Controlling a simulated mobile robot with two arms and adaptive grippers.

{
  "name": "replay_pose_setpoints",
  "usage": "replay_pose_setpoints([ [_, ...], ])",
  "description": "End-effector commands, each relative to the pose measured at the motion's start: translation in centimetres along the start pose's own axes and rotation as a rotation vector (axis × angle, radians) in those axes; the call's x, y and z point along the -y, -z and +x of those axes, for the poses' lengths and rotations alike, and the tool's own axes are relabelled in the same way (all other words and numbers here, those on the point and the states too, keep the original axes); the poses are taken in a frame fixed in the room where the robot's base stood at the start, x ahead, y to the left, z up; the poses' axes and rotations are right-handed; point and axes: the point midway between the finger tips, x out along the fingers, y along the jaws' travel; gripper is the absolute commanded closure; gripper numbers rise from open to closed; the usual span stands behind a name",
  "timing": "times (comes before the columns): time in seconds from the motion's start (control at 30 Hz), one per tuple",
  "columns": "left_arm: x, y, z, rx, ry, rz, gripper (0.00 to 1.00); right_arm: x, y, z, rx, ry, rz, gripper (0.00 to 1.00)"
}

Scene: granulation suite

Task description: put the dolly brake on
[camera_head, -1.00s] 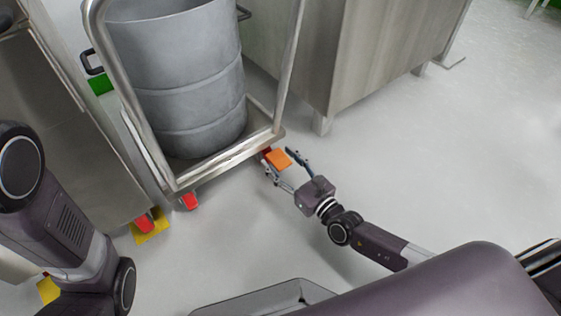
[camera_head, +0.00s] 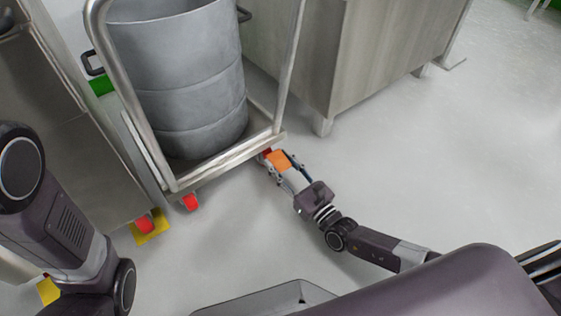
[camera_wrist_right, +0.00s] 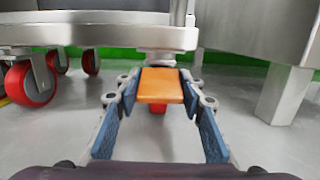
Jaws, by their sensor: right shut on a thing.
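The dolly (camera_head: 226,158) is a steel frame with a tall push handle and carries a grey drum (camera_head: 188,75). An orange brake pedal (camera_head: 278,158) sticks out at the dolly's near right corner, above a red caster. In the right wrist view the orange pedal (camera_wrist_right: 160,86) lies flat between the blue finger pads. My right gripper (camera_head: 284,164) is shut on the pedal, with one finger at each side of it. In the head view my left arm comes in at the left, but its gripper is out of the picture.
Another red caster (camera_head: 190,202) is under the dolly's near left corner. A steel cabinet (camera_head: 350,50) on legs stands to the right of the dolly, and steel equipment (camera_head: 80,130) to the left. The floor in front and to the right is clear.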

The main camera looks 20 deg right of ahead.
Motion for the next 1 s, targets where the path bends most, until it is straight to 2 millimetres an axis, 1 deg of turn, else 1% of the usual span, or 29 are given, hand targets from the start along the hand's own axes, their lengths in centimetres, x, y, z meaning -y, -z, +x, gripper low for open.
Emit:
replay_pose_setpoints([
  [0.37, 0.0, 0.0, 0.0, 0.001, 0.0, 0.001, 0.6, 0.0, 0.2, -0.2, 0.008, -0.003, -0.001, 0.88],
  [0.4, 0.0, 0.0, 0.0, 0.001, 0.0, 0.001, 0.6, 0.0, 0.2, -0.2, 0.008, -0.003, -0.002, 0.6],
  [0.53, 0.0, 0.0, 0.0, 0.001, 0.0, 0.001, 0.6, 0.0, 0.1, -0.1, 0.008, -0.003, -0.002, 0.46],
  [0.83, 0.1, -0.2, -0.1, 0.006, 0.003, 0.001, 0.6, 0.0, 0.1, -0.3, 0.009, -0.003, -0.002, 0.46],
  [0.93, 0.1, -0.2, -0.1, 0.005, 0.002, 0.0, 0.6, -0.1, 0.2, -1.2, 0.007, -0.004, -0.002, 0.46],
  [1.0, 0.1, -0.1, -0.1, 0.004, 0.002, 0.0, 0.6, 0.0, 0.2, -2.3, 0.006, -0.004, -0.003, 0.46],
])
